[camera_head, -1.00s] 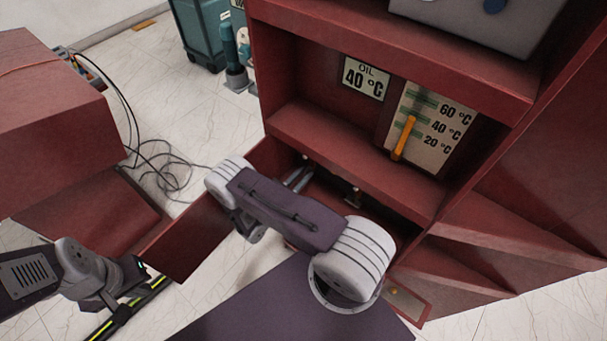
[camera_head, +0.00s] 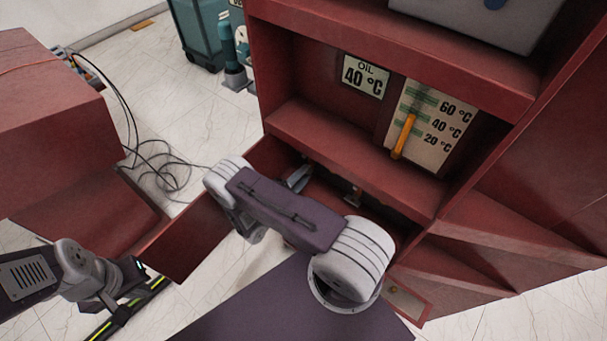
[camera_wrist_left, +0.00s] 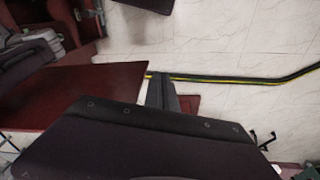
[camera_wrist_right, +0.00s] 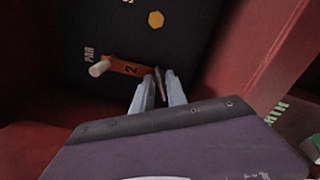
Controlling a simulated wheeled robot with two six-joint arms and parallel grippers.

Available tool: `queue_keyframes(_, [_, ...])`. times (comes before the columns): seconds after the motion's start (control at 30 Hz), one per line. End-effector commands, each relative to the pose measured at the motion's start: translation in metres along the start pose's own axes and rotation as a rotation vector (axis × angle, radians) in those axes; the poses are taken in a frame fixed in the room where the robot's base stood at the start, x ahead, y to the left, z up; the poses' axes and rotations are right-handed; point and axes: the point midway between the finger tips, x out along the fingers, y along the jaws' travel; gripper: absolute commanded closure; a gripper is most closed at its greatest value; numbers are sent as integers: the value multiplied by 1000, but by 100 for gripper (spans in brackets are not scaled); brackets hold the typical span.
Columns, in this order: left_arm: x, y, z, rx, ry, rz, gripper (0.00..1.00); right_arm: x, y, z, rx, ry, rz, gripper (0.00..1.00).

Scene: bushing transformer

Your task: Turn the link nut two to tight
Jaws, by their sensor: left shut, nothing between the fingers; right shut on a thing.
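In the right wrist view, an orange link (camera_wrist_right: 127,66) marked "2" lies against a dark panel. My right gripper (camera_wrist_right: 158,92) is at the link's right end. Its fingers are shut on a thin, brownish upright part (camera_wrist_right: 160,82), which I take for link nut two; the fingers hide much of it. In the head view my right gripper (camera_head: 299,178) reaches into the low opening of the red cabinet, and the link and nut are hidden there. My left gripper (camera_wrist_left: 162,92) is shut and empty, away from the cabinet opening, above the floor.
A pale peg (camera_wrist_right: 99,68) stands at the link's left end, and a yellow hexagon (camera_wrist_right: 155,19) marks the panel. Red walls close in on both sides. The red cabinet's shelf (camera_head: 350,155) lies above the opening. An open red door panel (camera_head: 190,240) stands between my arms.

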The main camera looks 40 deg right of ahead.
Motion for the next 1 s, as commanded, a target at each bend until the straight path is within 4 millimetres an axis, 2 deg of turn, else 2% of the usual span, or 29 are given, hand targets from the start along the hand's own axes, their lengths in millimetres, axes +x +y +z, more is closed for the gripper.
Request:
queue_keyframes(0.5, [0, 0, 0, 0, 0, 0, 100, 0, -2, 0, 392, -2, 0, 100])
queue_keyframes(1.0, [0, 0, 0, 0, 0, 0, 100, 0, -4, 0, 515, -2, -2, 100])
